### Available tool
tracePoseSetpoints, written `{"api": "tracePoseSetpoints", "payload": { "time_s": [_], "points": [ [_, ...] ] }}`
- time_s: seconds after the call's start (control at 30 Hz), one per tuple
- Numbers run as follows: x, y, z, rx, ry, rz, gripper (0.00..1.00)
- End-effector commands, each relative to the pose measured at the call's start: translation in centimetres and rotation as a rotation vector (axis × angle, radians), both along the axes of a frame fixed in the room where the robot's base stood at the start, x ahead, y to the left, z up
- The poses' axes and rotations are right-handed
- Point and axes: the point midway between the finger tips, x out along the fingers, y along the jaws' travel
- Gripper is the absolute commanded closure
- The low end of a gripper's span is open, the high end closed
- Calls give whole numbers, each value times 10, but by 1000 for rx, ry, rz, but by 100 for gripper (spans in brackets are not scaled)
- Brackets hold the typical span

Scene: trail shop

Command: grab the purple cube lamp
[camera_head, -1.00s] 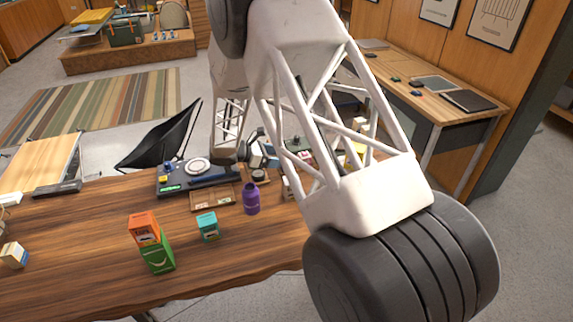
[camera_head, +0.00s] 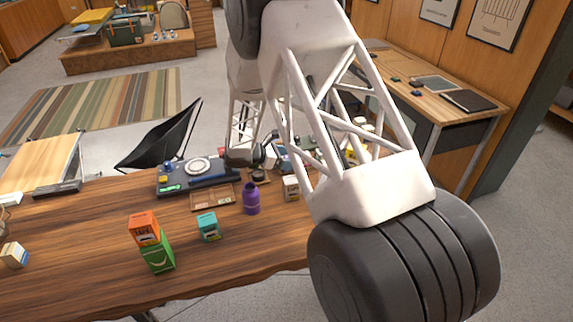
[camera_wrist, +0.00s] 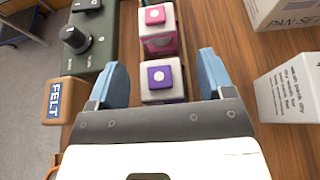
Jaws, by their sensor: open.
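The purple cube lamp (camera_wrist: 161,80) shows in the wrist view as a pale cube with a purple top and a white dot. It lies between and slightly ahead of the two blue fingertips of my gripper (camera_wrist: 158,78), which are apart with nothing held. A similar cube with a pink top (camera_wrist: 157,22) stands just beyond it. The lower part of the purple cube is hidden by my gripper's body. In the head view my arm hides much of that part of the table, and I cannot make out the purple cube there.
In the wrist view a dark control box (camera_wrist: 92,40) and a FELT block (camera_wrist: 60,98) stand left, and white cartons (camera_wrist: 290,95) right. In the head view a purple bottle (camera_head: 251,199), a teal box (camera_head: 208,228) and stacked orange and green boxes (camera_head: 157,255) stand on the wooden table.

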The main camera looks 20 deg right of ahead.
Motion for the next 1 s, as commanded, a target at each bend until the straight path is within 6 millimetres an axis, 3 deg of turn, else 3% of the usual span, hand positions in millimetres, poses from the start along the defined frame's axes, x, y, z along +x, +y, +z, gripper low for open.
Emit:
{"api": "tracePoseSetpoints", "payload": {
  "time_s": [0.23, 0.8, 1.0],
  "points": [
    [0, -19, -8, 0, 0, -1, 26],
    [0, -20, -8, 0, 0, 0, 26],
    [0, -20, -8, 0, 0, 0, 55]
  ]
}}
